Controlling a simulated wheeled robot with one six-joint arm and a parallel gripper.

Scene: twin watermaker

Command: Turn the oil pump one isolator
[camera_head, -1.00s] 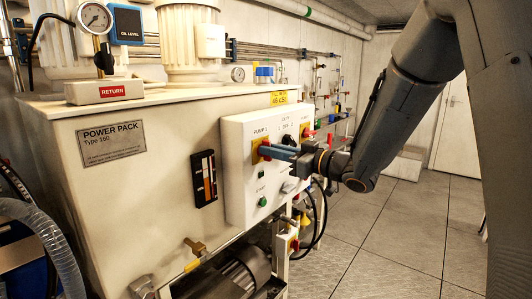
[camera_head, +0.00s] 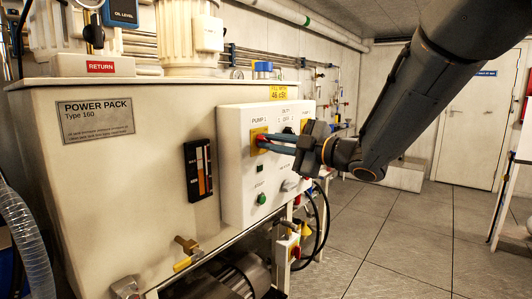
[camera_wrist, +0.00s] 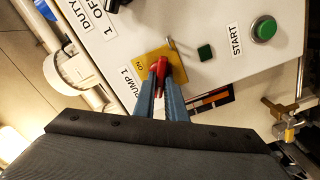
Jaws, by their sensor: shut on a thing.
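The pump 1 isolator (camera_head: 259,140) is a red handle on a yellow plate, on the white control panel of the power pack. My gripper (camera_head: 270,145) reaches it from the right with its blue fingers at the plate. In the wrist view the red handle (camera_wrist: 159,70) sits between the two blue fingertips (camera_wrist: 160,84), which are shut on it. The label PUMP 1 (camera_wrist: 130,83) and the word ON on the yellow plate (camera_wrist: 143,64) show beside it. The fingers partly cover the handle in the head view.
A green START button (camera_wrist: 264,29) and a small green square (camera_wrist: 205,53) are on the same panel. A second yellow isolator plate (camera_head: 305,125) lies to the right, partly behind my gripper. Black hoses (camera_head: 322,225) hang below the panel. The tiled floor (camera_head: 400,240) at right is clear.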

